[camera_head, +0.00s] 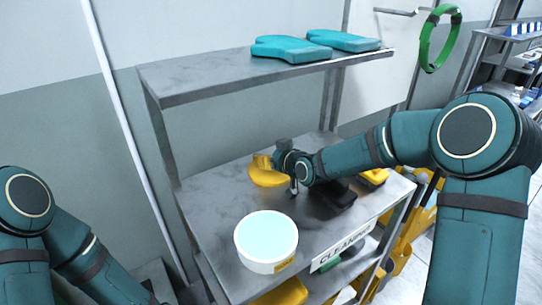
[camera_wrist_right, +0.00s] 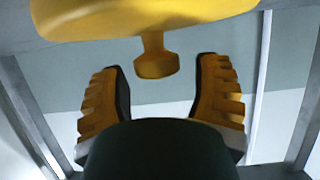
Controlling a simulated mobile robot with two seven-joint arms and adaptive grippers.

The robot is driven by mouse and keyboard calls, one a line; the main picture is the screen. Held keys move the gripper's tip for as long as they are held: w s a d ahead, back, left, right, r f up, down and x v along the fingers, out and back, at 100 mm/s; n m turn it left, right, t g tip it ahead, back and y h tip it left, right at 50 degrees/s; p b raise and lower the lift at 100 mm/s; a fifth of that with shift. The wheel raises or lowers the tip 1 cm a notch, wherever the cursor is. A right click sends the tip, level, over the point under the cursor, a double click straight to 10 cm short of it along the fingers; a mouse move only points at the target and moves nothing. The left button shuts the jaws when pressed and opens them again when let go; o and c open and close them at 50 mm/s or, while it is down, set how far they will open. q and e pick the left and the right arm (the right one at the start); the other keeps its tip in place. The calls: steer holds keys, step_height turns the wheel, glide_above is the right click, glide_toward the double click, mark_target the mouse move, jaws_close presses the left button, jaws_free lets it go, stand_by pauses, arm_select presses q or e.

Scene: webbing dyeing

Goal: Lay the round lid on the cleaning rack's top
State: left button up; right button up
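The cleaning rack (camera_head: 215,180) is a grey metal shelf unit with a "CLEAN…" label; its top shelf (camera_head: 185,80) is at upper left. A yellow rounded piece (camera_head: 268,178) with a knob, apparently the round lid, is above the middle shelf, beside my right gripper (camera_head: 279,166). In the right wrist view the yellow piece (camera_wrist_right: 140,18) fills the top and its knob (camera_wrist_right: 155,58) points into the gap between my right fingers (camera_wrist_right: 161,75). The fingers are apart, with space on both sides of the knob. My left arm shows at lower left; its gripper is not visible.
Two teal folded pieces (camera_head: 290,49) (camera_head: 343,40) lie at the back and right of the top shelf; its left part is clear. A white round tub (camera_head: 266,262) with a pale blue top stands at the middle shelf's front. A black object (camera_head: 325,200) lies under my right arm.

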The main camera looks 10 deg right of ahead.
steer(key=shift+r+p, duration=0.45)
steer(key=shift+p, duration=0.25)
steer(key=p+v, duration=0.1)
steer(key=v, duration=1.1)
steer(key=shift+r, duration=0.15)
